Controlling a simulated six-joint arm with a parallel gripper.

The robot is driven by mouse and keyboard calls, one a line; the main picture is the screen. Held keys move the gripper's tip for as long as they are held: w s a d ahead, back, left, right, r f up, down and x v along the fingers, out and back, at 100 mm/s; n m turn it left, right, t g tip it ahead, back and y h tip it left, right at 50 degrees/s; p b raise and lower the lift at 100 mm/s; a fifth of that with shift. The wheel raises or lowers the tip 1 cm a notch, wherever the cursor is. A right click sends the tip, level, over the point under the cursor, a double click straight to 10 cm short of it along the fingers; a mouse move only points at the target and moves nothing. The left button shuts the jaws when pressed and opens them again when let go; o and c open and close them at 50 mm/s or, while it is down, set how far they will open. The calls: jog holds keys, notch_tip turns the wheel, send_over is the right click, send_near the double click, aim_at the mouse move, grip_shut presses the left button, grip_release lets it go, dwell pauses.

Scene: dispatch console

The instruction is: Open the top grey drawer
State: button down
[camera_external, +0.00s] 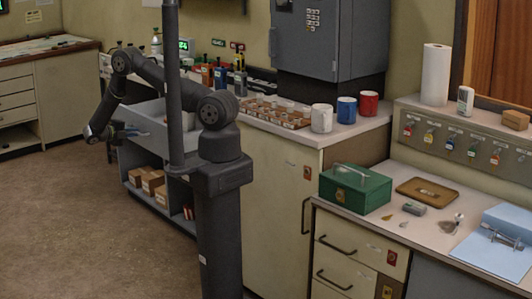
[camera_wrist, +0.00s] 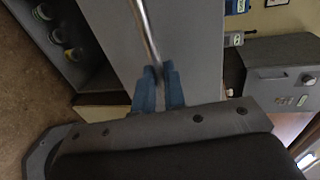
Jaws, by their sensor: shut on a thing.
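The top grey drawer (camera_external: 158,139) is at the left-centre in the external view, above an open shelf. It appears pulled out, with its pale inside showing behind the front panel. In the wrist view its flat grey front (camera_wrist: 195,45) fills the middle, with a metal bar handle (camera_wrist: 146,30) across it. My gripper (camera_external: 122,133) is at the drawer's front, and its blue fingers (camera_wrist: 159,88) are shut on the bar handle in the wrist view. The far end of the handle is hidden behind the fingers and wrist.
Below the drawer, a shelf holds cardboard boxes (camera_external: 153,183). The counter above carries bottles, a tray of small brown items (camera_external: 272,113) and mugs (camera_external: 321,118). Open floor (camera_external: 70,220) lies in front of the drawer.

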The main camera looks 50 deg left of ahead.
jog(key=shift+s, duration=0.1)
jog(key=c, duration=1.5)
grip_release()
jog(key=v, duration=1.7)
jog(key=shift+s, duration=0.2)
jog(key=x, duration=1.7)
jog(key=shift+w, duration=0.3)
jog(key=shift+s, duration=0.1)
